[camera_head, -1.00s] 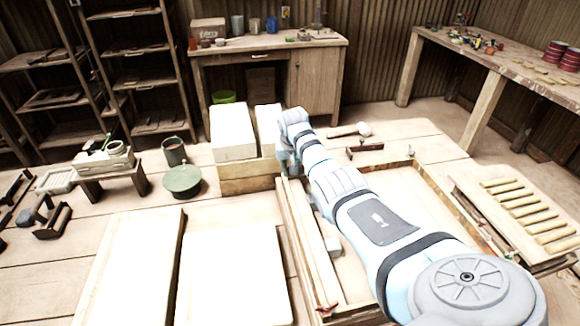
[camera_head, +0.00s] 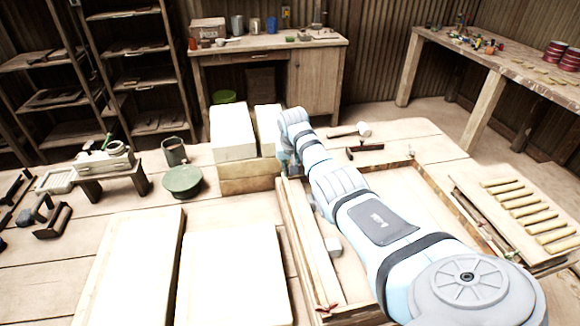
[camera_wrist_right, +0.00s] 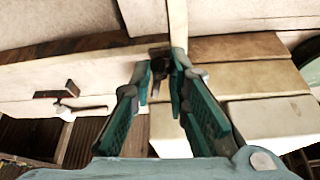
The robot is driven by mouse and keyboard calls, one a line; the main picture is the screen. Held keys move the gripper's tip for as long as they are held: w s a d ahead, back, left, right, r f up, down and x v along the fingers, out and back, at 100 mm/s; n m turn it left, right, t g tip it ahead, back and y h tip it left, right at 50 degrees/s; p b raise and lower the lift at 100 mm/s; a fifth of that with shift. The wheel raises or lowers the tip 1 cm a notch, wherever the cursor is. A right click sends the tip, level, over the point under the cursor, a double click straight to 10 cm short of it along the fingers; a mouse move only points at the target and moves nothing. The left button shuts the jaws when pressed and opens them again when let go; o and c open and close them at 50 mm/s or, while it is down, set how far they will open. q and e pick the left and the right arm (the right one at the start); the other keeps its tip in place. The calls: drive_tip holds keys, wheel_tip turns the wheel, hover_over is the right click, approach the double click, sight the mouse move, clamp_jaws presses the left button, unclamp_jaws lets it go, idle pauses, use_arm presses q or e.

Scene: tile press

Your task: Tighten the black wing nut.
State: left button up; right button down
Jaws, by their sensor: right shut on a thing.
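In the right wrist view, the black wing nut (camera_wrist_right: 160,66) is a small dark shape between my right gripper's fingertips, beside a pale wooden strip. My right gripper (camera_wrist_right: 161,75) is shut on it, with the green-padded fingers on either side. In the head view, my right arm reaches to the far left corner of a wooden frame (camera_head: 316,262). The right gripper (camera_head: 284,168) is mostly hidden there by its own arm, and the wing nut cannot be made out. My left gripper is not in view.
Pale blocks (camera_head: 233,132) stand just behind the frame corner. Two large pale slabs (camera_head: 232,280) lie left of the frame. A mallet (camera_head: 362,130) and a black T-shaped tool (camera_head: 365,149) lie behind it. A green round container (camera_head: 183,181) stands left.

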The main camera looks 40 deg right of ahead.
drive_tip(key=c, duration=1.6)
unclamp_jaws()
drive_tip(key=shift+o, duration=0.2)
drive_tip(key=v, duration=1.2)
